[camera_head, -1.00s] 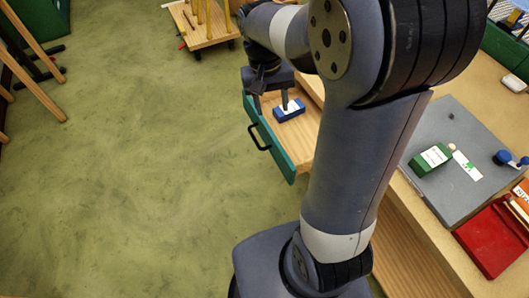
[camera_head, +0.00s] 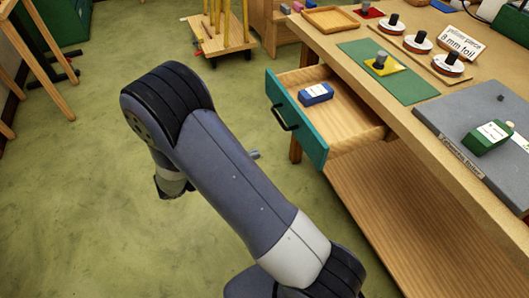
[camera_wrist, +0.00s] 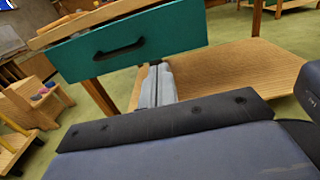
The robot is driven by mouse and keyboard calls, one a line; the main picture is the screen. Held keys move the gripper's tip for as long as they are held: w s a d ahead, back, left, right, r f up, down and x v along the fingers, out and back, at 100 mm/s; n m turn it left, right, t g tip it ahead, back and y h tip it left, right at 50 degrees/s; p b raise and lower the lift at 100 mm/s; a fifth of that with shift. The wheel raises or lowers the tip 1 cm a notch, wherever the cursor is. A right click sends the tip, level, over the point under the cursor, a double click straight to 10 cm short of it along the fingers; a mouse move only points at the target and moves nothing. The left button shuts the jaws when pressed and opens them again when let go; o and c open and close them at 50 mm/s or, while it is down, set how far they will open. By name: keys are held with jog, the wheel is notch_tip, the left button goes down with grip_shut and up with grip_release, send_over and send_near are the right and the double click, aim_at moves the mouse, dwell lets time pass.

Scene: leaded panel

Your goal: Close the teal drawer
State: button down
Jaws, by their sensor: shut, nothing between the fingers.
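The teal drawer (camera_head: 309,135) stands pulled out from the workbench, its wooden inside showing. Its teal front has a black handle (camera_head: 283,118). A blue box with a white label (camera_head: 316,94) lies inside, near the front. In the wrist view the teal front (camera_wrist: 185,30) and its black handle (camera_wrist: 119,50) face the camera. My gripper (camera_wrist: 158,68) is shut and empty, its fingertips showing just below the front's lower edge; I cannot tell whether they touch it. In the head view my arm hides most of the gripper; a grey tip (camera_head: 254,154) shows left of the drawer front.
The workbench top holds a green mat (camera_head: 405,80) with a yellow piece, several spools, a grey board (camera_head: 455,115) and a green box (camera_head: 488,137). A wooden lower shelf (camera_head: 385,205) lies under the bench. A wheeled wooden rack (camera_head: 222,38) stands behind.

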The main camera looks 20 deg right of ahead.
aim_at(358, 124)
jog(key=d, duration=1.3)
jog(key=shift+w, duration=0.2)
jog(key=shift+d, duration=0.6)
jog(key=d, duration=1.3)
jog(key=d+b, duration=0.1)
jog(key=d, duration=0.6)
jog(key=shift+w+d, duration=0.25)
jog(key=shift+w, duration=0.1)
jog(key=shift+d, duration=0.3)
jog(key=shift+d+r, duration=0.1)
jog(key=shift+d, duration=0.05)
jog(key=shift+w+r, duration=0.1)
